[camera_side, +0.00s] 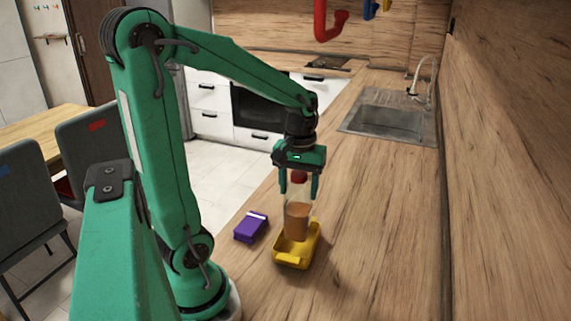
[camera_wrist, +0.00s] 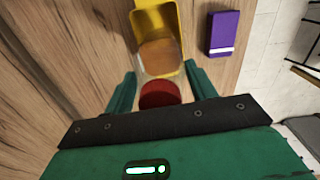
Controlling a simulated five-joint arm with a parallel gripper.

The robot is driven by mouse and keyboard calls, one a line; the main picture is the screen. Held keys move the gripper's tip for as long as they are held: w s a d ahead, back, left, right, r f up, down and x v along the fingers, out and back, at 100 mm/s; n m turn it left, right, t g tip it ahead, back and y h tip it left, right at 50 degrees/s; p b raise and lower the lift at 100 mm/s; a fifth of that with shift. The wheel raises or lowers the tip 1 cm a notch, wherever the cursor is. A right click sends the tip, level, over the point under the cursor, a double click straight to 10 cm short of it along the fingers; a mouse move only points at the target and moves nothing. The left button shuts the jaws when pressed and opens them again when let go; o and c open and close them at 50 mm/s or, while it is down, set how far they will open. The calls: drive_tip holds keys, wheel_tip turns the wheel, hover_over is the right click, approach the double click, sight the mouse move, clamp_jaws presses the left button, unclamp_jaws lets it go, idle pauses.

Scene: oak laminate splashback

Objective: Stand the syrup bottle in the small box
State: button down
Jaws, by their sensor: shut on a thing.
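The syrup bottle (camera_side: 296,224) is clear with brown syrup inside and a red cap, and it stands upright. My gripper (camera_side: 299,192) points down over it and is shut on the bottle near its cap. The small box (camera_side: 293,262) is yellow and open-topped, on the counter below. The bottle's lower end is over or inside the box's opening; I cannot tell whether it touches the floor. In the wrist view the red cap (camera_wrist: 160,95) is between the fingers, and the yellow box (camera_wrist: 152,14) shows behind the bottle.
A purple box (camera_side: 251,227) with a white stripe lies on the counter left of the yellow box, near the counter edge. A sink (camera_side: 388,121) is farther back. The wood counter (camera_side: 370,230) right of the yellow box is clear. A wooden wall (camera_side: 510,150) bounds the right.

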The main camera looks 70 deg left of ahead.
sight(298, 201)
drive_tip(key=shift+f, duration=2.1)
drive_tip(key=shift+c, duration=2.4)
unclamp_jaws()
wheel_tip(298, 201, up, 12)
drive_tip(key=shift+r, duration=0.15)
